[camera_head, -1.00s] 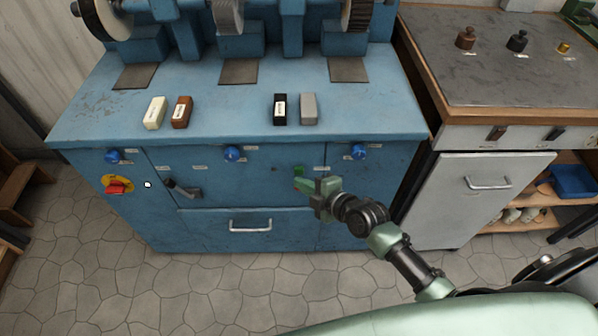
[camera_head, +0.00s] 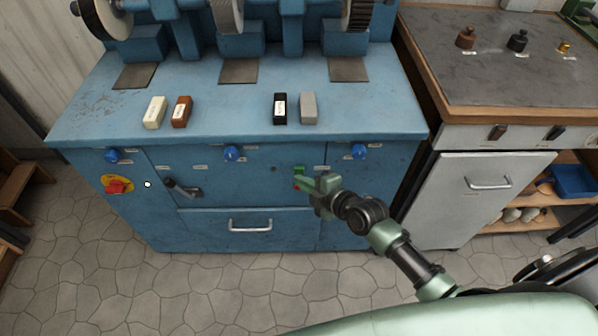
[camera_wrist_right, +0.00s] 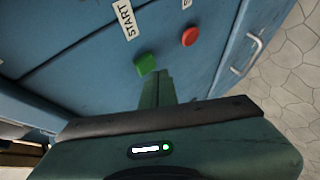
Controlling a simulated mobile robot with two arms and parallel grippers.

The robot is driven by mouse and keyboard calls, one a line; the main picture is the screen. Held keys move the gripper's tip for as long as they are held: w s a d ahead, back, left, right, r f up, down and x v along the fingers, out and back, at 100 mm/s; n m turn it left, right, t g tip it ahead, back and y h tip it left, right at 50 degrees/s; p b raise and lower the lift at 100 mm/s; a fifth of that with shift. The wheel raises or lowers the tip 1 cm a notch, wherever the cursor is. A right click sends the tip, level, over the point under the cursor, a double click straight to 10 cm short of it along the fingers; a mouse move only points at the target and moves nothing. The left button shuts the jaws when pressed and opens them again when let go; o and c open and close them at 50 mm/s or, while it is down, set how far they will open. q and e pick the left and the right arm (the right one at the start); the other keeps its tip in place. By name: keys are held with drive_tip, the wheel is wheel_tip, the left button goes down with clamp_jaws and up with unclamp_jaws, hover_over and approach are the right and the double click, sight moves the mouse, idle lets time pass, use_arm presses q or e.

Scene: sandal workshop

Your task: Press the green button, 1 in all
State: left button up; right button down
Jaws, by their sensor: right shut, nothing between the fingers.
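The green button (camera_wrist_right: 145,64) sits on the blue machine's front panel beside a START label (camera_wrist_right: 125,20). In the head view a small green patch (camera_head: 299,170), probably the button, shows at the tips of my right gripper (camera_head: 304,183). The right gripper's fingers (camera_wrist_right: 160,78) are shut and empty. In the wrist view their tips lie right beside the green button, and I cannot tell whether they touch it. A red button (camera_wrist_right: 190,36) sits near it on the same panel. My left gripper is not in view.
The blue machine (camera_head: 100,190) has blue knobs, a red switch on yellow (camera_head: 117,186), a lever (camera_head: 183,189) and a drawer handle (camera_head: 250,226). Several small blocks lie on its top. A grey cabinet (camera_head: 480,205) stands at the right. The stone floor in front is clear.

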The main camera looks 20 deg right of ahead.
drive_tip(key=shift+w+d, duration=0.2)
drive_tip(key=shift+w, duration=0.35)
idle(0.7)
drive_tip(key=shift+s, duration=0.15)
drive_tip(key=shift+s+a+p, duration=0.25)
drive_tip(key=shift+s+p, duration=0.05)
drive_tip(key=shift+s, duration=0.4)
drive_tip(key=s+p, duration=0.1)
drive_tip(key=s, duration=0.1)
drive_tip(key=s+a+p, duration=0.1)
drive_tip(key=s, duration=0.1)
drive_tip(key=shift+s+a+p, duration=0.2)
drive_tip(key=shift+s+p, duration=0.2)
idle(0.8)
